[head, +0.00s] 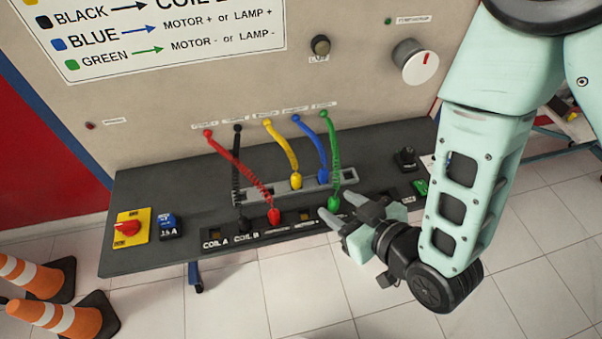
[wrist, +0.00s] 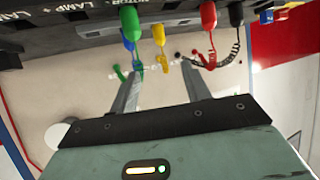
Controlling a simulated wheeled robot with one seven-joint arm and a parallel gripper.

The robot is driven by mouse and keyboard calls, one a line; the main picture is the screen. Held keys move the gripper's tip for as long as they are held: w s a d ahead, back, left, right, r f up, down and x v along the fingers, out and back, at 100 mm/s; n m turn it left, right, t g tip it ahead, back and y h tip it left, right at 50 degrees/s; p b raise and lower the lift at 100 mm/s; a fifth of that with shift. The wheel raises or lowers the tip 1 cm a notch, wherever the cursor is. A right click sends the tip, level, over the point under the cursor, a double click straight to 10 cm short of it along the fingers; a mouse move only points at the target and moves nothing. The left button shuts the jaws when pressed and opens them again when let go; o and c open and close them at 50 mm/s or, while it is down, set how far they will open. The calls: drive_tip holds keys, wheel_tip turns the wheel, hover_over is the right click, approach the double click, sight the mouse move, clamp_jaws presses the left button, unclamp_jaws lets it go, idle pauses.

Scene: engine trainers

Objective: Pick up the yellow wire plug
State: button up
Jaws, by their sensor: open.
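The yellow wire plug (head: 296,181) stands upright in the grey socket rail on the dark bench, its curled yellow wire rising to the panel. In the wrist view the yellow plug (wrist: 159,36) hangs at the top, between the lines of my two fingers and beyond their tips. My gripper (head: 335,203) is open and empty, with its fingers pointing left over the bench's front, close to the green plug (head: 333,204). It is to the right of and nearer than the yellow plug. Both fingers also show in the wrist view (wrist: 160,66).
The blue plug (head: 323,177) stands right of the yellow one in the rail. The red plug (head: 274,215) and a black plug (head: 244,225) are at the front left. Their wires run up to the panel. A yellow box with a red knob (head: 127,227) sits at the bench's left.

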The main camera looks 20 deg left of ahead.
sight(299, 180)
drive_tip(key=shift+f+b+x, duration=0.15)
drive_tip(key=shift+b+x, duration=1)
drive_tip(key=shift+b, duration=1.15)
drive_tip(key=shift+f+b+x, duration=0.15)
drive_tip(key=shift+b+x, duration=0.95)
drive_tip(key=shift+b, duration=1.15)
drive_tip(key=x, duration=0.6)
drive_tip(key=shift+w+a+r, duration=0.1)
drive_tip(key=shift+a, duration=0.2)
drive_tip(key=shift+x, duration=2.75)
clamp_jaws()
